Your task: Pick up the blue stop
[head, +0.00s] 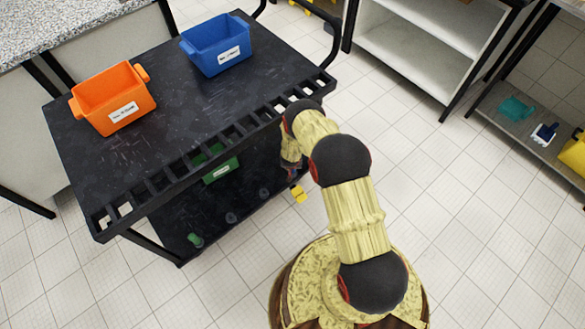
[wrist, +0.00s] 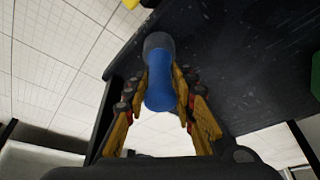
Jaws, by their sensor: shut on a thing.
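The blue stop (wrist: 160,70) is a smooth blue rounded piece with a dark grey end. In the wrist view it sits between the yellow finger pads of my gripper (wrist: 161,98), and they are shut on it. The dark cart surface is behind and beside it; I cannot tell whether the stop touches it. In the head view my gripper (head: 297,190) is low at the right side of the black cart (head: 185,75), partly behind my arm. The stop is not clearly visible there.
The cart's upper tray holds an orange bin (head: 113,97) and a blue bin (head: 217,45). Its lower shelf holds a green bin (head: 221,171), a green stop (head: 195,240) and dark round pieces (head: 231,217). White shelving (head: 425,45) stands at the back; tiled floor right is clear.

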